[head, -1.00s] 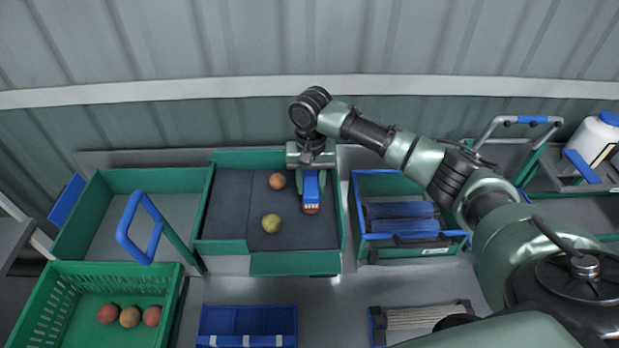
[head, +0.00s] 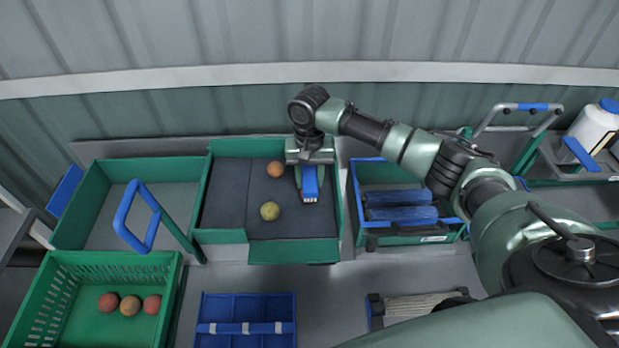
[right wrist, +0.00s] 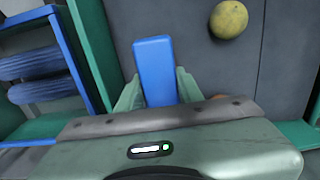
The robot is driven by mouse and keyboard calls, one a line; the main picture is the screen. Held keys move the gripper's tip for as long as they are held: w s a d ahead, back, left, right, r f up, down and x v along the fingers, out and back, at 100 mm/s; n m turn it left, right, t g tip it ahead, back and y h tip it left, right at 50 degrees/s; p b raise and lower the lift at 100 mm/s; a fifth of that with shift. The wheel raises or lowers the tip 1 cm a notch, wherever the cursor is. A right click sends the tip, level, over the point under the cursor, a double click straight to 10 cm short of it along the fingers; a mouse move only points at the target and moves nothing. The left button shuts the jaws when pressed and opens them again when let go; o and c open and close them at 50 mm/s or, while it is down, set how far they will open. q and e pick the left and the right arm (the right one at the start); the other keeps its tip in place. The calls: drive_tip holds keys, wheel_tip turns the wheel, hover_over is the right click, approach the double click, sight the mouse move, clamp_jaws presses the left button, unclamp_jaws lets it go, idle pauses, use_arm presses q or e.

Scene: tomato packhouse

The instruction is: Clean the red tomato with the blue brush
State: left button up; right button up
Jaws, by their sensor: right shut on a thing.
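My right gripper (head: 309,172) is shut on the blue brush (head: 310,186) over the right part of the dark-lined green tray (head: 295,252). The brush's pale bristle end points toward the tray's front. In the right wrist view the blue brush (right wrist: 155,70) stands out between the fingers. An orange-red tomato (head: 275,169) lies left of the gripper, and a yellow-green tomato (head: 270,211) lies nearer the front. No tomato shows under the brush now; the gripper and brush cover that spot. A sliver of orange (right wrist: 218,97) shows beside the gripper in the wrist view. My left gripper is out of view.
A green crate (head: 172,290) at front left holds three reddish tomatoes. A green bin with blue rollers (head: 400,213) stands right of the tray. A blue divided box (head: 247,328) is in front. An upright blue handle (head: 124,212) rises left of the tray.

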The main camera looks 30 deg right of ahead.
drive_tip(key=shift+f, duration=0.35)
idle(0.3)
drive_tip(key=shift+w, duration=0.1)
drive_tip(key=shift+w+d+b, duration=0.2)
drive_tip(key=shift+w+d, duration=0.05)
drive_tip(key=shift+w, duration=0.2)
drive_tip(key=shift+w+d+b, duration=0.2)
drive_tip(key=shift+w, duration=0.25)
drive_tip(key=shift+s+a+p, duration=0.15)
drive_tip(key=shift+s+a, duration=0.15)
drive_tip(key=shift+s, duration=0.35)
drive_tip(key=shift+s+a+p, duration=0.1)
drive_tip(key=shift+s+a, duration=0.25)
drive_tip(key=shift+s, duration=0.35)
drive_tip(key=shift+s+a+p, duration=0.15)
drive_tip(key=shift+s+a, duration=0.15)
drive_tip(key=shift+s, duration=0.35)
drive_tip(key=shift+w, duration=0.1)
drive_tip(key=shift+w+d+b, duration=0.15)
drive_tip(key=shift+w+d, duration=0.15)
drive_tip(key=shift+w, duration=0.35)
drive_tip(key=shift+w+d+b, duration=0.2)
drive_tip(key=shift+w+d, duration=0.15)
drive_tip(key=shift+w, duration=0.25)
drive_tip(key=shift+w+d+b, duration=0.15)
drive_tip(key=shift+w+d, duration=0.15)
drive_tip(key=shift+w, duration=0.35)
drive_tip(key=shift+s, duration=0.15)
